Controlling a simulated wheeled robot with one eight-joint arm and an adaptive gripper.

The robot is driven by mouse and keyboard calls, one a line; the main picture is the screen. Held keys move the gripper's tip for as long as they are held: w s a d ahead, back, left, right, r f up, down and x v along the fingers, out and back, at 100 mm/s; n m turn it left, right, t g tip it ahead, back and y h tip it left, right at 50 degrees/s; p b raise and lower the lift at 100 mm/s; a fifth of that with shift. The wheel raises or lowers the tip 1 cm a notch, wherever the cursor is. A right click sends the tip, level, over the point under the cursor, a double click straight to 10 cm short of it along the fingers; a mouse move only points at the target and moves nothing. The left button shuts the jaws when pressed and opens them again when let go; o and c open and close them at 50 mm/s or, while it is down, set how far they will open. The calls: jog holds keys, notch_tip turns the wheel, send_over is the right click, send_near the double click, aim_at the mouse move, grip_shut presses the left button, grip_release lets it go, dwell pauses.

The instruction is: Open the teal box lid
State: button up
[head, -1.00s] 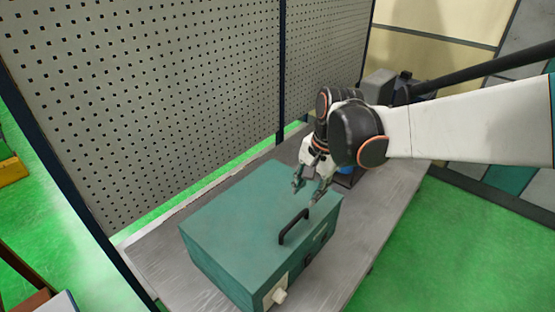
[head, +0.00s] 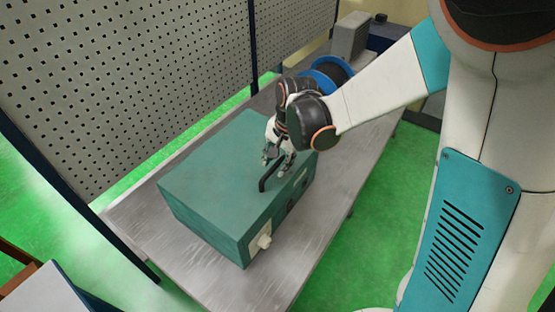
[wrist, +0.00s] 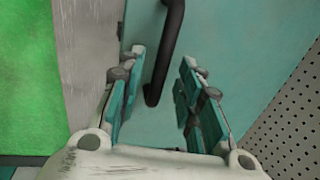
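The teal box (head: 215,185) stands on the grey bench with its lid shut. A black bar handle (head: 274,172) runs across the lid near its right edge. My gripper (head: 278,164) is over the lid at the handle's far end. In the wrist view the gripper (wrist: 160,85) is open, its two teal fingers apart. The handle (wrist: 165,50) shows beyond and between them, nearer the left finger. I cannot tell from these views whether a finger touches the handle.
The grey bench (head: 240,285) has free room in front of and to the right of the box. A perforated panel (head: 130,70) stands along the left. A blue spool (head: 328,74) and a grey block (head: 350,36) are at the bench's far end.

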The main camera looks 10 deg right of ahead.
jog(key=shift+c, duration=0.3)
grip_shut()
jog(key=shift+r, duration=0.15)
